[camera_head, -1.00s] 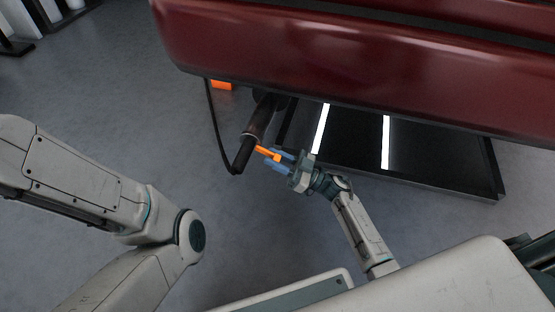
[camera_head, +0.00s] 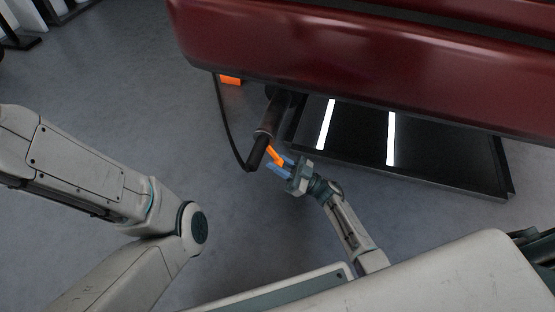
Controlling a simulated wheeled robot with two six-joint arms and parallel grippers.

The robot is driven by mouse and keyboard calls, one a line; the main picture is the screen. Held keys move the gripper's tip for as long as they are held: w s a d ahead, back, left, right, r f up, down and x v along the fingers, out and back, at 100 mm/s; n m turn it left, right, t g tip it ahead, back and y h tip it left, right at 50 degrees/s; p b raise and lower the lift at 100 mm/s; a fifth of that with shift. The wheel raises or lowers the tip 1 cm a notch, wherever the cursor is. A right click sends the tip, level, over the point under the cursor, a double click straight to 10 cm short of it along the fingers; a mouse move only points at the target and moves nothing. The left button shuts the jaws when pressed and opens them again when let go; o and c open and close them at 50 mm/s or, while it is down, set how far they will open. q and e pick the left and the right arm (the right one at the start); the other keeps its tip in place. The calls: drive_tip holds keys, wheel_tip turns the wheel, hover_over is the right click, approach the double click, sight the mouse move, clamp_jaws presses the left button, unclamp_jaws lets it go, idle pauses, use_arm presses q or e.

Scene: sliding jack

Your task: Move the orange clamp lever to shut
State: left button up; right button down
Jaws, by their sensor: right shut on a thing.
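The orange clamp lever (camera_head: 274,153) sticks out from a dark cylinder (camera_head: 265,135) below the red body, pointing down and to the right. My right gripper (camera_head: 281,165) has its blue fingers closed around the lever's outer end. The lever's inner end meets the cylinder near a light ring; the exact joint is too small to make out. My left arm (camera_head: 100,190) comes in from the left and bends at the lower left; its gripper is out of view.
A large dark red body (camera_head: 360,65) overhangs the top. Under it lies a black tray (camera_head: 440,165) with two bright strips. A black cable (camera_head: 222,120) hangs left of the cylinder, near an orange block (camera_head: 230,79).

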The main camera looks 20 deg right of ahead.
drive_tip(key=shift+a+f, duration=0.15)
drive_tip(key=shift+f, duration=0.05)
idle(0.3)
drive_tip(key=c, duration=1.2)
unclamp_jaws()
drive_tip(key=shift+r, duration=0.1)
drive_tip(key=shift+s+d, duration=0.15)
drive_tip(key=shift+d, duration=0.15)
drive_tip(key=p+v, duration=0.2)
drive_tip(key=v, duration=0.8)
drive_tip(key=shift+f, duration=0.3)
